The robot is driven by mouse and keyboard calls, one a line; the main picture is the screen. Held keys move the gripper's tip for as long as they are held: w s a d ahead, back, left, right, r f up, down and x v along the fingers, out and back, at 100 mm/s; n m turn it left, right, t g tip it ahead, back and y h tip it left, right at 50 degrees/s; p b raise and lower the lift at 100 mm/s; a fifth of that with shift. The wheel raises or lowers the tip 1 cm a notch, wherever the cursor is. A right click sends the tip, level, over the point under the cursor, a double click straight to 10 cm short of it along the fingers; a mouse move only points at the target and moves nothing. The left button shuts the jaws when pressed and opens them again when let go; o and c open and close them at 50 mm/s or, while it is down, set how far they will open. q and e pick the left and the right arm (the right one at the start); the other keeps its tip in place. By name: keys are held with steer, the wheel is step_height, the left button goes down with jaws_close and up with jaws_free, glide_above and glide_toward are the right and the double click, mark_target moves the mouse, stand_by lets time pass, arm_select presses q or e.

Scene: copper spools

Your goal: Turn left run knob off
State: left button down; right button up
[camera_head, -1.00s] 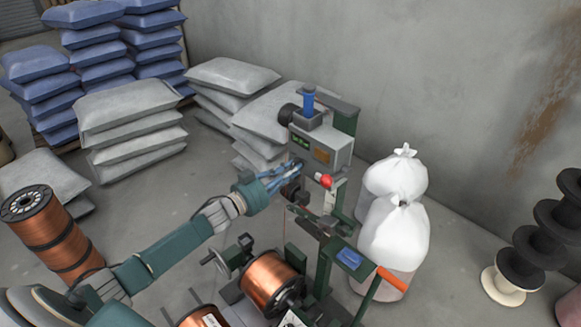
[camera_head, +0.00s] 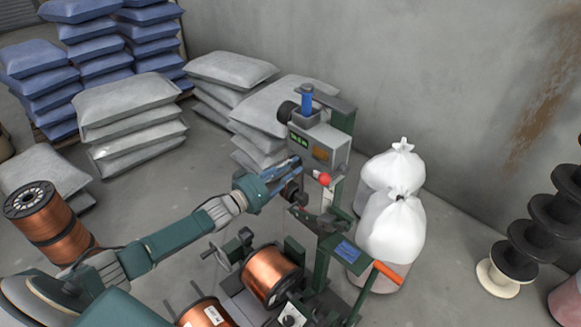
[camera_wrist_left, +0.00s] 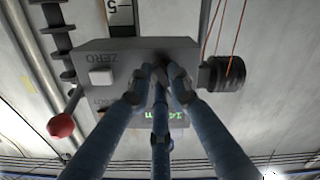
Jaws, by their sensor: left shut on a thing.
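The grey counter box (camera_head: 330,138) with a small green display stands at the top of the green winding machine. My left gripper (camera_head: 297,161) is at the lower left of the box's front. In the left wrist view, its blue fingers (camera_wrist_left: 160,78) are drawn together against the face of the box (camera_wrist_left: 100,58). They are shut on a small dark part there, mostly hidden between the fingertips; I cannot read any mark on it. A white button (camera_wrist_left: 101,77) beside the word ZERO is to the left. My right gripper is not in view.
A red ball lever (camera_head: 324,179) is just below the box, near my fingers. Copper spools (camera_head: 268,272) sit on the machine below my arm. White sacks (camera_head: 392,228) stand right of the machine. Grey bags (camera_head: 130,105) are stacked behind left.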

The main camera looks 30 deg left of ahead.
arm_select(q)
steer(key=shift+n, duration=0.6)
steer(key=c, duration=1.6)
jaws_free()
steer(key=v, duration=1.2)
